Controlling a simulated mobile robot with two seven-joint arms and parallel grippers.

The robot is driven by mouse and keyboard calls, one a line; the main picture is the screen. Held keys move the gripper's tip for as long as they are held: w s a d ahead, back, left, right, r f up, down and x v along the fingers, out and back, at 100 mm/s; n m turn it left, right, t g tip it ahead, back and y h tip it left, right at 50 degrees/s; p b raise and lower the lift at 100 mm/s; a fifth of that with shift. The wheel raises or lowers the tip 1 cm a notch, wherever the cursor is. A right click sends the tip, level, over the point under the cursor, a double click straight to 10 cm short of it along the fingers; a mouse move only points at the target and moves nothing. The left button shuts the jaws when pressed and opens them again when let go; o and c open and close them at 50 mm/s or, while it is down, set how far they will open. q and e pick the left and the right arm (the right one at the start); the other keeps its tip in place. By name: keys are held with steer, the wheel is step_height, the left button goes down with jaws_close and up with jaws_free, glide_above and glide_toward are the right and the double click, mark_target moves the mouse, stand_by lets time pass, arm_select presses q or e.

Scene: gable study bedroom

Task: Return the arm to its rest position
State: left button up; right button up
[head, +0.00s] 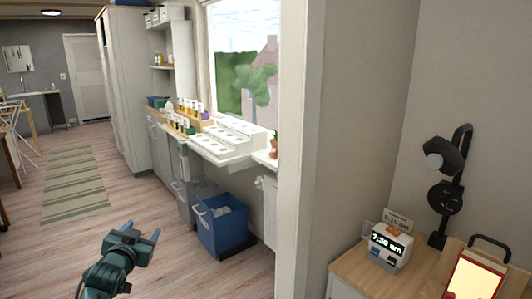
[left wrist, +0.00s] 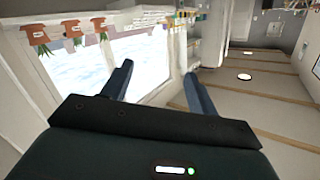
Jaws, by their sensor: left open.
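My left gripper (head: 142,240) is at the lower left of the head view, in front of the wood floor. Its two blue fingers are apart with nothing between them. In the left wrist view, the open fingers (left wrist: 160,86) point up toward the window and the ceiling, and no object is between them. My right gripper is not in either view.
A blue bin (head: 222,228) stands on the floor under a white stepped rack (head: 228,142) by the window. At right, a wooden desk (head: 345,267) holds a clock (head: 388,246) and a black lamp (head: 446,190). A wall end (head: 300,150) stands between. Floor around the striped rug (head: 75,183) is clear.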

arm_select(q)
steer(key=s+d+f+g+h, duration=0.2)
steer(key=s+d+f, duration=0.5)
steer(key=s+f, duration=0.3)
steer(key=s+d+f+g+h, duration=0.1)
steer(key=s+d+f, duration=0.2)
steer(key=s, duration=0.6)
steer(key=s+d+f+g, duration=0.1)
steer(key=s+d+f, duration=0.3)
steer(key=s, duration=0.4)
steer(key=s+d+f+g+h, duration=0.1)
steer(key=s+d+f, duration=0.2)
steer(key=s, duration=0.6)
steer(key=shift+s+d+f+g+h, duration=0.15)
steer(key=shift+s+d+g+h, duration=0.2)
steer(key=shift+d, duration=0.4)
